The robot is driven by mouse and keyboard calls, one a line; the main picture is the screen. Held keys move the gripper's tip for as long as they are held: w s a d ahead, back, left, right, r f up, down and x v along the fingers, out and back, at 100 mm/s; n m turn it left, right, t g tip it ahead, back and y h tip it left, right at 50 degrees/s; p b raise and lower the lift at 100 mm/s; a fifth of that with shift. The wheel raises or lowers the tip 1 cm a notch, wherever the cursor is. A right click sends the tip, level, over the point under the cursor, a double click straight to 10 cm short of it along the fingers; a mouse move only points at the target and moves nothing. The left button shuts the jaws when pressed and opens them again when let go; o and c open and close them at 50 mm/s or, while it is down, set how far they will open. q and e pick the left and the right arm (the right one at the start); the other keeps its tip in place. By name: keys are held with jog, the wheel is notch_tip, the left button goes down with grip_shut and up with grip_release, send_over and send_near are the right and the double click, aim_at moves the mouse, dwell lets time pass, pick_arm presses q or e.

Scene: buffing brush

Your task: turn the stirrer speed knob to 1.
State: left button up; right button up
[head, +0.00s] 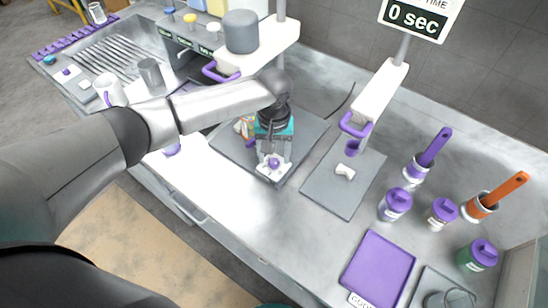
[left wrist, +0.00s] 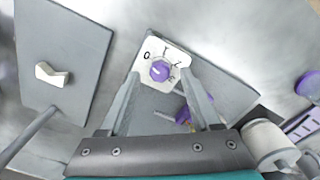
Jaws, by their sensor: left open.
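The purple stirrer speed knob (head: 274,163) sits on a white dial plate (head: 263,172) at the front of a grey stirrer base. In the left wrist view the knob (left wrist: 159,70) shows close up, with dark marks around it on the dial plate (left wrist: 144,71); a 0 is at its upper left. I cannot tell for sure which mark the knob points at. My left gripper (head: 273,157) is open and points down over the dial. In the left wrist view its fingertips (left wrist: 162,77) are apart, one on each side of the knob; contact is not clear. My right gripper is not in view.
A second grey base (head: 343,195) with a white rocker switch (head: 345,173) stands to the right, under a purple-handled stand. Farther right are lidded jars (head: 396,204), brushes in holders (head: 433,147) and a purple tray (head: 378,269). A timer sign (head: 418,18) reads 0 sec.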

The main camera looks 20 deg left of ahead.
pick_arm(q)
jog(key=shift+f, duration=0.8)
jog(key=shift+c, duration=0.2)
grip_shut()
